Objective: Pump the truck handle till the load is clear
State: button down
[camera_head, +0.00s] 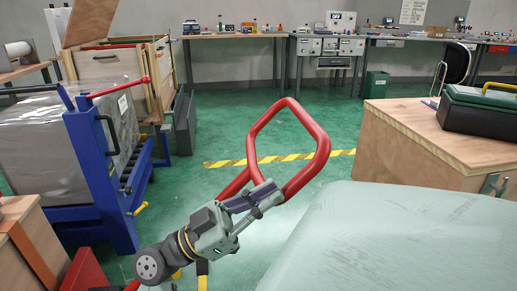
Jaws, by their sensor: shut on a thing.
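The truck handle (322,153) is a red tubular loop in the middle of the head view, standing tilted above the green floor. My gripper (272,197) is shut on the lower part of this loop, where the tube meets its stem. The stem runs down to the left behind my gripper and is partly hidden by it. A bit of red shows at the lower left (86,272), perhaps part of the truck. The load and the forks cannot be made out for certain.
A blue frame cart (93,160) with a grey wrapped block stands at left, beside wooden crates (100,68). A wooden box (430,138) with a green case (482,112) stands at right. Workbenches (235,35) line the back. Green floor with yellow-black tape (285,158) lies open beyond the handle.

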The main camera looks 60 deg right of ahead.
jog(key=shift+s+d+f, duration=0.1)
jog(key=shift+d+f, duration=0.4)
jog(key=shift+f, duration=0.35)
jog(key=w+a+f, duration=0.1)
jog(key=w+a, duration=1)
jog(key=w, duration=0.1)
jog(key=shift+w+f, duration=0.2)
jog(key=shift+w, duration=0.05)
jog(key=shift+a, duration=0.1)
